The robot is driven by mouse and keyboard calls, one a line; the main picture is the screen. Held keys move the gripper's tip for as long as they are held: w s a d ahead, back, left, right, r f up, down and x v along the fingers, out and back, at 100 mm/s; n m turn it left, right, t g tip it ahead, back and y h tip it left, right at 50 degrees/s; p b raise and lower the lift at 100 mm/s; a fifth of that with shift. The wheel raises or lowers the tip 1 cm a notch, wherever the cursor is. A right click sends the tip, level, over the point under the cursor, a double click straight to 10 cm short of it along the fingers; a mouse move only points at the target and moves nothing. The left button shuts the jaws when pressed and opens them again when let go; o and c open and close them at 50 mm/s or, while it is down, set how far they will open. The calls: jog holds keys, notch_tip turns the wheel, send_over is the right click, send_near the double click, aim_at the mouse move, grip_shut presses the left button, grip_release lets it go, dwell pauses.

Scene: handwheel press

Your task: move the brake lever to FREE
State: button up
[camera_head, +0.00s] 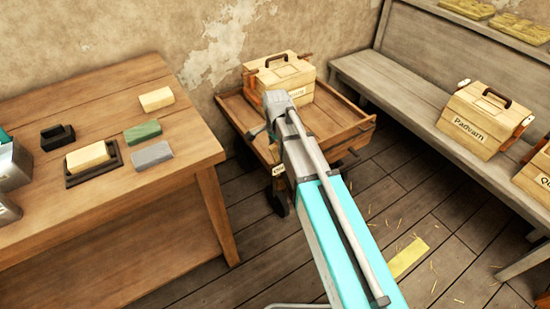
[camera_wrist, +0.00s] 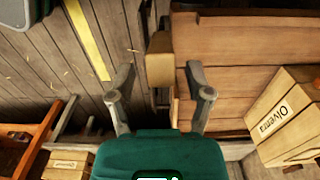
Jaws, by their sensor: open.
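My gripper (camera_wrist: 160,74) is open, with its two grey fingers apart in the wrist view. Between and just beyond the fingertips is a tan block (camera_wrist: 160,58) beside the wooden cart (camera_wrist: 240,60); no contact shows. It may be the brake lever's grip, but I cannot tell for sure. No FREE marking is readable. In the head view the cart (camera_head: 341,128) stands against the wall, and my arm covers its near side. My gripper is mostly hidden there. A wooden box (camera_head: 283,72) sits in the cart; the wrist view shows it labelled Olvena (camera_wrist: 285,115).
A wooden table (camera_head: 110,100) with several small blocks is at left. A grey bench (camera_head: 400,100) along the right carries boxes, one labelled Padvam (camera_head: 478,122). A yellow strip (camera_head: 408,257) and straw lie on the floor, which is otherwise fairly clear.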

aim_at(275, 154)
jog(key=shift+f+b, duration=1.55)
jog(key=shift+f, duration=0.35)
jog(key=shift+c, duration=0.3)
grip_shut()
